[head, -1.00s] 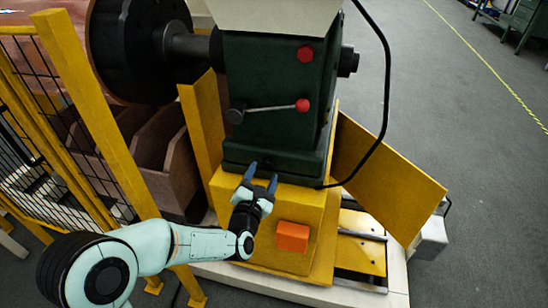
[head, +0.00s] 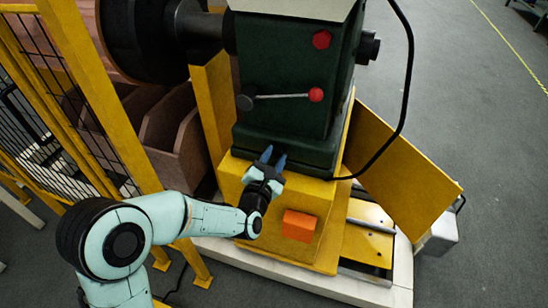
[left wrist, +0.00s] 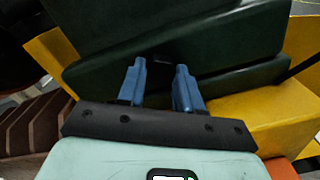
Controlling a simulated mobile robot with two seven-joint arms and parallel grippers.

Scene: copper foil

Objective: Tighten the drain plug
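The dark green machine housing (head: 290,75) stands on a yellow base. In the left wrist view, a small dark detail (left wrist: 161,61) on the lower green face lies just beyond my fingertips; it may be the drain plug, but it is too dark to be sure. My left gripper (head: 273,156) points at the foot of the housing; it also shows in the left wrist view (left wrist: 160,68). Its two blue fingers are apart, with nothing visible between them. I cannot tell whether the tips touch the housing. My right gripper is not in view.
An orange block (head: 299,225) sits on the yellow base right of my wrist. A yellow mesh guard (head: 95,100) stands at the left. A black cable (head: 404,100) hangs at the housing's right. A tilted yellow panel (head: 405,175) stands beside it. Grey floor is clear at right.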

